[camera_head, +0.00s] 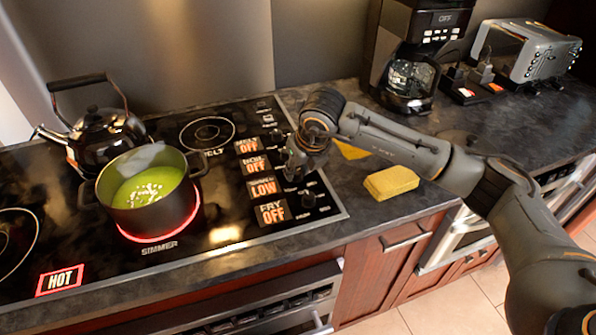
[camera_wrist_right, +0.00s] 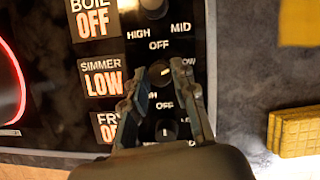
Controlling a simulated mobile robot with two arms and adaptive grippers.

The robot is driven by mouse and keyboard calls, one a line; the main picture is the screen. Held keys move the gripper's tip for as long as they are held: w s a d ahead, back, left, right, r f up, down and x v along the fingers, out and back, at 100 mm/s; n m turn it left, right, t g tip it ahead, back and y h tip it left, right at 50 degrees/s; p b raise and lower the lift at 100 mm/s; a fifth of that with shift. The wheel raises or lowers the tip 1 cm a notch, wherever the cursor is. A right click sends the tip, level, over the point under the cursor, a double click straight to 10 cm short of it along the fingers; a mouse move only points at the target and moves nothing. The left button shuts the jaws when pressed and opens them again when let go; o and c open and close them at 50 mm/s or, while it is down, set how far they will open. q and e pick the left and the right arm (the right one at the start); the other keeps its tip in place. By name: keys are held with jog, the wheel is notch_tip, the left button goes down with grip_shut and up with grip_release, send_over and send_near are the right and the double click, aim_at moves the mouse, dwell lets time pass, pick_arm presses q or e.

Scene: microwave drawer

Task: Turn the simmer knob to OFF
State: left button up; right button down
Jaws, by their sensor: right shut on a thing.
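The simmer knob (camera_wrist_right: 160,73) is a round black knob on the stove's control strip, between my right gripper's fingertips in the right wrist view. The simmer display (camera_wrist_right: 104,78) beside it reads LOW; this display also shows in the head view (camera_head: 264,188). My right gripper (camera_wrist_right: 163,82) is shut on the knob, with one finger on each side. In the head view the right gripper (camera_head: 296,170) reaches down to the control strip and hides the knob. My left gripper is in neither view.
A pot of green soup (camera_head: 150,198) stands on a glowing red burner, with a HOT sign (camera_head: 60,280) at front left. A kettle (camera_head: 103,135) is behind. The fry knob (camera_wrist_right: 166,130) is close by. Yellow sponges (camera_head: 391,182) lie on the counter.

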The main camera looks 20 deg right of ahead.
jog(key=shift+d+f+n+y+b, duration=0.1)
jog(key=shift+f+n+y+b, duration=0.1)
jog(key=shift+n+b, duration=0.4)
jog(key=shift+f+n+y+b, duration=0.1)
jog(key=shift+n+y+b, duration=0.1)
jog(key=shift+n+b, duration=0.4)
jog(key=n+b, duration=0.1)
jog(key=n+g+y+b, duration=0.1)
jog(key=n, duration=0.1)
jog(key=shift+w+d+r+n, duration=0.1)
jog(key=shift+r+n, duration=0.05)
jog(key=shift+n, duration=0.15)
jog(key=n+g+y+b, duration=0.1)
jog(key=n, duration=0.2)
jog(key=shift+w+b, duration=0.1)
jog(key=shift+b, duration=0.25)
jog(key=shift+r+n+g+y+b, duration=0.1)
jog(key=shift+n+g+y+b, duration=0.35)
jog(key=shift+n, duration=1.45)
jog(key=shift+g, duration=0.25)
jog(key=c, duration=1.1)
grip_release()
jog(key=shift+w, duration=0.1)
jog(key=shift+o, duration=0.2)
